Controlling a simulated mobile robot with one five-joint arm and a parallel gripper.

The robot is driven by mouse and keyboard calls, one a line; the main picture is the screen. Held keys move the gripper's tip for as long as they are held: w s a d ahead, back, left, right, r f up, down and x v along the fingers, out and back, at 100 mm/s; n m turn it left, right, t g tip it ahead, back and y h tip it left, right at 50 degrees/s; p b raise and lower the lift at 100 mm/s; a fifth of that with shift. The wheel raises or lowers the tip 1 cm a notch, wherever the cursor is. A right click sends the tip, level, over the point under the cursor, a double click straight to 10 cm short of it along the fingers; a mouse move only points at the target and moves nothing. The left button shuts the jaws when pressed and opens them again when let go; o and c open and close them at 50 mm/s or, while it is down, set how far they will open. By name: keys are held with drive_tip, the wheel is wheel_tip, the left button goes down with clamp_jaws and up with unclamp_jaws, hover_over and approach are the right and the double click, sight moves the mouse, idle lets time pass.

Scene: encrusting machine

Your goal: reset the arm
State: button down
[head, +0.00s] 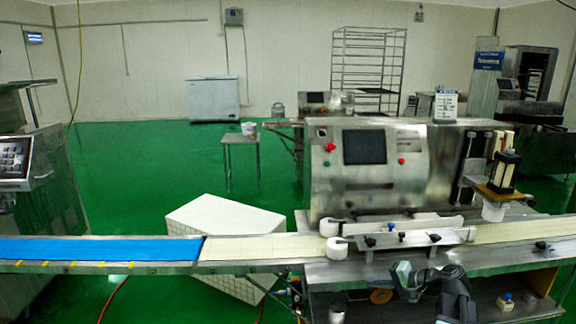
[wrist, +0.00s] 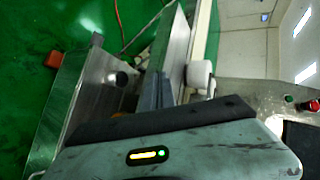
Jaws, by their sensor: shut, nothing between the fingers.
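My gripper (head: 407,282) is in the head view at the lower right, in front of the steel encrusting machine (head: 365,185) and just below the edge of its conveyor (head: 265,247). My dark arm is folded to the right of it. The gripper is shut with nothing held. In the wrist view the pale grey-green housing of my gripper (wrist: 165,105) fills the bottom, with a small yellow and green light on it.
A blue belt (head: 100,249) runs to the left. White rollers (head: 337,247) stand on the conveyor near the gripper. A lower steel shelf (head: 480,300) is close below my arm. A white block (head: 225,215) stands behind the belt. Green floor (head: 120,185) is open at left.

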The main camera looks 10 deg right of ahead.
drive_tip(key=s+a+f+n+g, duration=0.1)
drive_tip(key=a+f+n+g, duration=0.15)
drive_tip(key=a, duration=0.75)
drive_tip(key=a+f+n+g, duration=0.2)
drive_tip(key=a+f+g, duration=0.1)
drive_tip(key=a, duration=0.7)
drive_tip(key=s+a+f+n+g+h, duration=0.3)
drive_tip(key=s+a+f+n+h, duration=0.15)
drive_tip(key=s+a, duration=0.25)
drive_tip(key=s+d+f+h, duration=0.2)
drive_tip(key=s+d+h, duration=0.15)
drive_tip(key=d, duration=0.45)
wheel_tip(320, 180, up, 16)
drive_tip(key=w+p, duration=0.1)
drive_tip(key=p, duration=1.4)
drive_tip(key=shift+a+f, duration=0.15)
drive_tip(key=shift+f, duration=0.05)
drive_tip(key=shift+w+g, duration=0.1)
drive_tip(key=shift+g, duration=0.15)
